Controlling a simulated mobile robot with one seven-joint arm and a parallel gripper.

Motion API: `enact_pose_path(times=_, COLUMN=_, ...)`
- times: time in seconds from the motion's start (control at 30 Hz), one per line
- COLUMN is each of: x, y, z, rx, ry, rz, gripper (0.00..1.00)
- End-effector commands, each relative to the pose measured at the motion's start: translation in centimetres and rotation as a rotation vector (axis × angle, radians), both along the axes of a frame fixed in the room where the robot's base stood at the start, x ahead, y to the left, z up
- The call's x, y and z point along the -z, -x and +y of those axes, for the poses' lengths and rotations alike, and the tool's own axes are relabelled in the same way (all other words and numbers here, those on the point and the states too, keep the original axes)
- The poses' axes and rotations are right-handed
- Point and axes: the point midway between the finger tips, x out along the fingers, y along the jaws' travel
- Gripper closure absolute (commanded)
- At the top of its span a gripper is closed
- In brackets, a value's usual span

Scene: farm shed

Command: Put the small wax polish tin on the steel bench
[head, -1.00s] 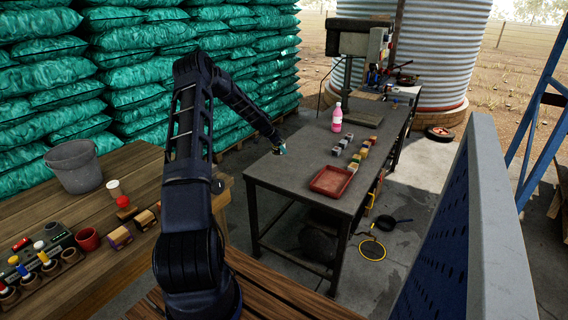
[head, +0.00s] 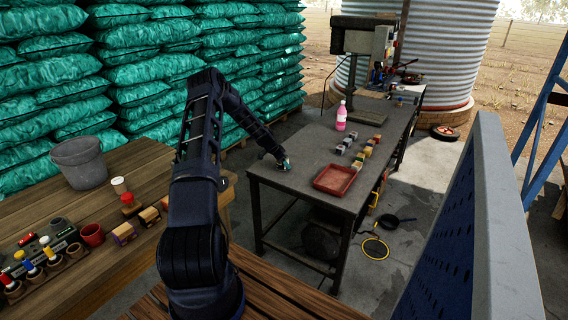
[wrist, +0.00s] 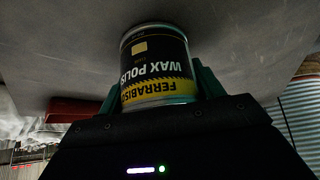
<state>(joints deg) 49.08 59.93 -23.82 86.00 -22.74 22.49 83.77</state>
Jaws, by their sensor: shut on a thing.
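The wax polish tin (wrist: 157,68) is a small round can with a black and yellow label, upside down in the wrist view. My gripper (wrist: 155,97) is shut on it, with green fingers on both sides. In the head view my gripper (head: 285,165) is at the left end of the steel bench (head: 300,170), low over or at its top. The grey bench surface (wrist: 240,45) fills the upper wrist view, close to the tin. I cannot tell whether the tin touches it.
A red tray (head: 335,180), several small blocks (head: 363,152) and a pink bottle (head: 341,116) stand on the bench to the right. A drill press (head: 362,45) stands at the back. The bench around my gripper is clear. A wooden table (head: 80,215) with a grey bucket (head: 79,162) is at left.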

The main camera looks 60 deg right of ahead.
Motion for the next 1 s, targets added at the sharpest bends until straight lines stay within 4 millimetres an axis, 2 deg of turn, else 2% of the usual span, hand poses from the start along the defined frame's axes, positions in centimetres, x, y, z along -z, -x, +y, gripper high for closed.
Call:
enact_pose_path(times=0.23, x=0.2, y=0.0, z=0.0, rx=0.000, ry=0.001, rz=0.001, gripper=0.65)
enact_pose_path(times=0.27, x=0.2, y=0.0, z=0.0, rx=0.000, ry=0.000, rz=0.000, gripper=0.30)
enact_pose_path(times=0.37, x=0.2, y=0.0, z=0.0, rx=0.000, ry=0.000, rz=0.000, gripper=0.12)
enact_pose_path(times=0.73, x=-0.2, y=0.0, z=0.0, rx=-0.001, ry=0.000, rz=-0.001, gripper=0.12)
enact_pose_path(times=0.87, x=-1.5, y=-0.6, z=0.7, rx=-0.002, ry=0.002, rz=0.000, gripper=0.12)
enact_pose_path(times=1.0, x=-3.7, y=-1.4, z=1.9, rx=-0.002, ry=0.002, rz=-0.001, gripper=0.12)
